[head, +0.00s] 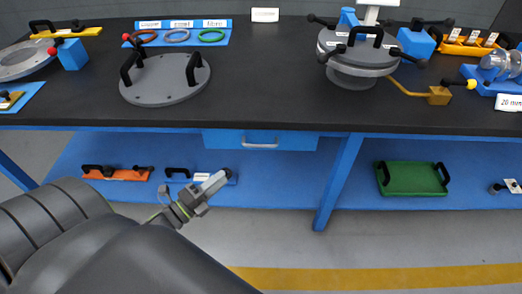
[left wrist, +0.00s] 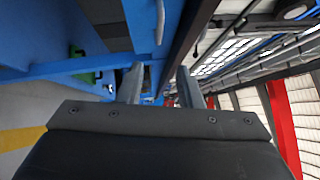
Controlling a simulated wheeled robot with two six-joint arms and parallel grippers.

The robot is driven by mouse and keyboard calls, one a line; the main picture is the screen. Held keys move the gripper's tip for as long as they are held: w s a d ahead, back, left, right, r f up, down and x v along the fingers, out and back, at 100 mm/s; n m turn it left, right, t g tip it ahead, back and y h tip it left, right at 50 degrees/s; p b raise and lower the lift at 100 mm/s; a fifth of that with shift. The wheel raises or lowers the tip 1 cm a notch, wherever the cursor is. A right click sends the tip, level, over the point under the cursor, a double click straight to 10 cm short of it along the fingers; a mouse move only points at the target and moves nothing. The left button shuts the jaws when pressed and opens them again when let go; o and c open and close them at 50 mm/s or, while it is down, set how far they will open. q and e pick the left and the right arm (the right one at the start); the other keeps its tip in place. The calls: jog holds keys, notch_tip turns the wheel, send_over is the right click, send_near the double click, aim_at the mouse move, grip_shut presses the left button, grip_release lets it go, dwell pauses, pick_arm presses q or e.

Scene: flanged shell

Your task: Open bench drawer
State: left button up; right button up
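The bench drawer (head: 222,139) is a blue front under the black benchtop, with a silver bar handle (head: 260,144); its front looks flush with the bench. The handle also shows in the left wrist view (left wrist: 160,22), near the top and beyond my fingers. My left gripper (head: 218,181) is below and to the left of the drawer in the head view, apart from the handle. In the left wrist view its two fingers (left wrist: 161,86) stand apart with nothing between them. My right gripper is in neither view.
The black benchtop (head: 270,90) overhangs the drawer, with a grey lid (head: 165,80) and a flanged shell (head: 352,72) on it. The blue lower shelf (head: 280,185) holds an orange tool holder (head: 118,175) and a green tray (head: 412,180). A blue bench leg (head: 338,185) stands right of the drawer.

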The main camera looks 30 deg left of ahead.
aim_at(262, 145)
pick_arm(q)
jog(key=p+x, duration=0.1)
jog(key=x, duration=1.6)
jog(key=shift+f+p, duration=0.1)
jog(key=shift+p, duration=0.2)
grip_shut()
